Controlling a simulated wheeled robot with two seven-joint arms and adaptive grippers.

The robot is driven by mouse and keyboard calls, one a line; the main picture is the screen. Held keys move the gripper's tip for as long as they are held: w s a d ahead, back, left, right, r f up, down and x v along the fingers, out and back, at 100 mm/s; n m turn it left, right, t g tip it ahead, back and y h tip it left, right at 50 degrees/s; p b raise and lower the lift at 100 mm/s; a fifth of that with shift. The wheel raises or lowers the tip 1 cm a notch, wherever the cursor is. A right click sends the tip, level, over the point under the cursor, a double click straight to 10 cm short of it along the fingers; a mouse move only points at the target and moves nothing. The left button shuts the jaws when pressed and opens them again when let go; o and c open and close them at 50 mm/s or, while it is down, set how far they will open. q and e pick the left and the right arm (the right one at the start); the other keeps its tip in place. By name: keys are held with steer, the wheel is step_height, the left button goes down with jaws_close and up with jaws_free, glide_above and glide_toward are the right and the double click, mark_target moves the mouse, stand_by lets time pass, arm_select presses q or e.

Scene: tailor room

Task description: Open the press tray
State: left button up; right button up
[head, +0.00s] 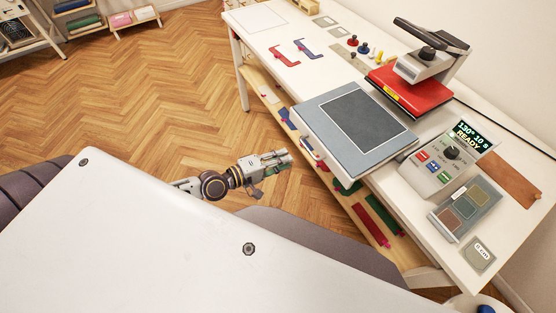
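The heat press stands on the white table, with a red upper plate (410,91) and a black lever handle (432,36) at the back right. The grey press tray (318,122), with a dark pad (362,118) on it, lies in front of the red plate. It is clear of the plate and reaches over the table's front edge. My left gripper (284,160) is in the air left of the tray's near-left side, apart from it and pointing right. It looks empty; its finger gap is too small to judge. My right gripper is not in view.
A control box (448,160) reading "130° 10 s READY" stands right of the tray, with a swatch tray (470,207) beside it. Red and blue clamps (284,53) lie on the table's far left. Open wooden floor (160,80) lies left.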

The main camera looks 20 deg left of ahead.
arm_select(q)
steer(key=shift+s+a+r, duration=0.15)
steer(key=shift+s+a, duration=0.15)
steer(key=shift+s, duration=0.1)
stand_by(0.8)
